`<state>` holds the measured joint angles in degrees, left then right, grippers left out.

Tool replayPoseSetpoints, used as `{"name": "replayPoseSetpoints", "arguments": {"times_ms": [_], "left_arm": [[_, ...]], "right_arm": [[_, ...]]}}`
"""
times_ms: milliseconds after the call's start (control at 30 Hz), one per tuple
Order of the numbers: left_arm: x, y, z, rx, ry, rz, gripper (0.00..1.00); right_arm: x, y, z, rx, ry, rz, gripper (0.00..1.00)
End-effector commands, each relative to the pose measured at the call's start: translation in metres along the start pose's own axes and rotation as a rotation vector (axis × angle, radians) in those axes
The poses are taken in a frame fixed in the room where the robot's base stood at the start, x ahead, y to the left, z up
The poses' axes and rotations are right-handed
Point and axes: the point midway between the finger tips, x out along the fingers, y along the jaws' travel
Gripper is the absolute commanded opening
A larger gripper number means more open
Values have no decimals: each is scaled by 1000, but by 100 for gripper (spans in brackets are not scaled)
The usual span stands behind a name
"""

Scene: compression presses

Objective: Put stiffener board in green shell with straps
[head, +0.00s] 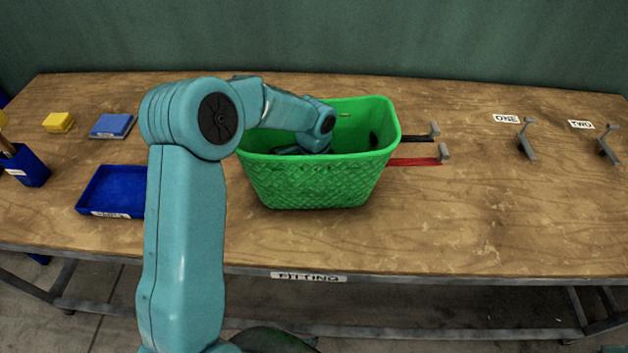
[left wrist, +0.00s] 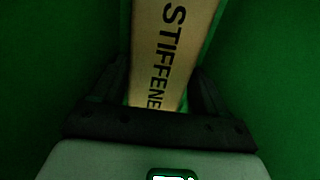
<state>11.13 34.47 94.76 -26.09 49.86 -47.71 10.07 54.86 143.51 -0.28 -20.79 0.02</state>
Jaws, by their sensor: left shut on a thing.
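The green shell (head: 315,185) is a woven-looking green tub standing on the table in the head view. A black strap (head: 418,137) and a red strap (head: 415,161) extend from its right side, each with a grey end piece. My left arm reaches down into the shell, and its gripper is hidden there in the head view. In the left wrist view, my left gripper (left wrist: 160,100) is shut on the tan stiffener board (left wrist: 172,50), marked with black letters, with green walls around it. A small tan bit (head: 344,115) shows inside the shell; I cannot tell what it is.
Grey hooks stand by labels ONE (head: 507,119) and TWO (head: 581,124). The table's front right is clear.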

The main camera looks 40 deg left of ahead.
Motion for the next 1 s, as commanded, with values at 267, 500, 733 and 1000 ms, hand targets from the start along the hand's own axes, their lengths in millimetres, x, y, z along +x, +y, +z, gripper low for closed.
{"name": "replayPoseSetpoints", "arguments": {"times_ms": [267,500,733,1000], "left_arm": [[4,0,0,0,0,0,77],[3,0,0,1,0,0,84],[-13,-1,-1,0,2,-5,84],[-75,-1,-1,0,2,-6,84]], "right_arm": [[4,1,0,0,0,0,63],[3,1,0,0,0,0,63],[1,0,0,0,0,0,63],[2,1,0,0,0,0,63]]}}
